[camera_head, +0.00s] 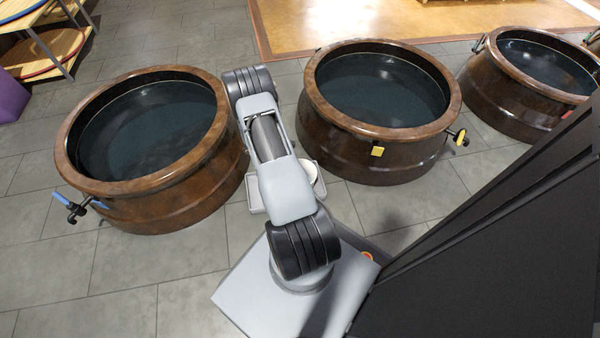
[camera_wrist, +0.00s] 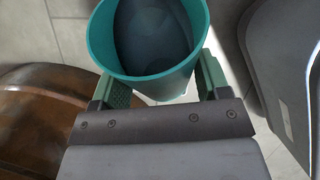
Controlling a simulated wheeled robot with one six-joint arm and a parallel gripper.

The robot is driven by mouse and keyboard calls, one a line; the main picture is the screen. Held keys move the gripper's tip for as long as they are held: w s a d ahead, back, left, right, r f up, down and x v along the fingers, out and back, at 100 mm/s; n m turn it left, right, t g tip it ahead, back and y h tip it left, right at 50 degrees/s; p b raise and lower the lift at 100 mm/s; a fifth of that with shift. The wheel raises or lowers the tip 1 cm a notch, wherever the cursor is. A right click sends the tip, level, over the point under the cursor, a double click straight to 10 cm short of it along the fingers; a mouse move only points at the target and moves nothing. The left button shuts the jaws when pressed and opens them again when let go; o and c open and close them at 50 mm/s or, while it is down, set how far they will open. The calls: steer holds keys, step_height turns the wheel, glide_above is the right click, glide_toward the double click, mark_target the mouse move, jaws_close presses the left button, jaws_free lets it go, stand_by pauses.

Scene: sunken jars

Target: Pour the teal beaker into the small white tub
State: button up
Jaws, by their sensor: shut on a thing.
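The teal beaker (camera_wrist: 100,42) is upright or nearly so in the wrist view, its open mouth facing the camera. Its inside looks dark grey-blue; I cannot tell how full it is. My gripper (camera_wrist: 163,84) is shut on the beaker, with a green finger on each side. In the head view my arm hides the gripper and the beaker. A small white round tub (camera_head: 319,182) shows partly behind my arm, between two big jars. A pale patch below the beaker in the wrist view is too little to identify.
Large brown jars of dark liquid stand left (camera_head: 75,165), centre (camera_head: 375,160) and right (camera_head: 505,110) on the grey tiled floor. A blue-handled tap (camera_head: 75,207) juts from the left jar. A pale grey tray (camera_head: 256,199) lies beside my arm.

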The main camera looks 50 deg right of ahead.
steer(key=shift+t+y+p, duration=0.3)
steer(key=shift+y+p, duration=0.3)
steer(key=shift+p, duration=1.35)
stand_by(3.5)
steer(key=shift+w+a+b+x, duration=0.1)
steer(key=shift+a+b+x, duration=0.1)
steer(key=shift+b+x, duration=0.6)
steer(key=shift+w+a+b+x, duration=0.15)
steer(key=shift+b+x, duration=0.35)
steer(key=shift+x, duration=0.5)
steer(key=shift+w+a+b+x, duration=0.1)
steer(key=shift+a+b+x, duration=0.1)
steer(key=shift+b+x, duration=0.55)
steer(key=shift+f+p, duration=0.15)
steer(key=shift+p, duration=0.2)
steer(key=shift+s+y+p, duration=0.1)
steer(key=shift+y+p, duration=0.4)
steer(key=shift+p, duration=0.85)
